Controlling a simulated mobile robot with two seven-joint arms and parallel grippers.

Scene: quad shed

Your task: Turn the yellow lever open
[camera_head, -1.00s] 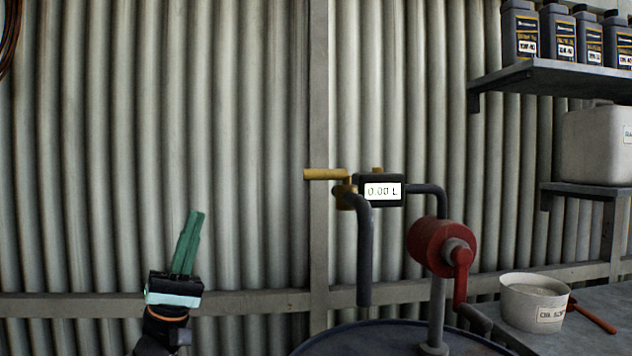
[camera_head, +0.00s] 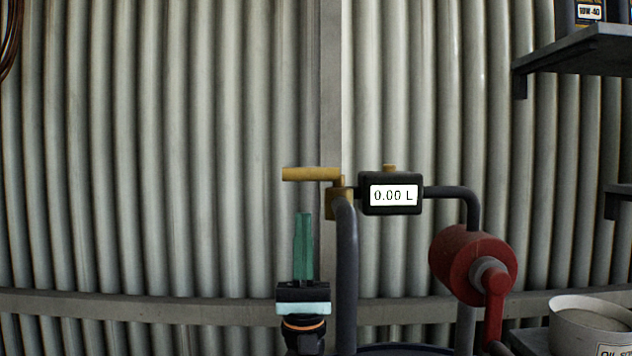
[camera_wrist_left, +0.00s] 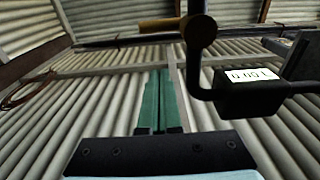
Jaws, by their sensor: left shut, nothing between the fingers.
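The yellow lever (camera_head: 312,174) points left, about level, from a brass valve on top of a dark bent pipe (camera_head: 347,270). It also shows in the left wrist view (camera_wrist_left: 160,25), near the top. My left gripper (camera_head: 303,216) is upright with its green fingers shut and empty. In the head view its tips are below the lever, left of the pipe, with a gap between. In the left wrist view the green fingers (camera_wrist_left: 155,75) end short of the lever's image. My right gripper is in neither view.
A black meter (camera_head: 391,194) reading 0.00 L sits right of the valve. A red pump (camera_head: 470,265) with a crank stands further right, beside a white tub (camera_head: 590,328). A grey shelf (camera_head: 585,55) is at upper right. The space left of my gripper is clear before the corrugated wall.

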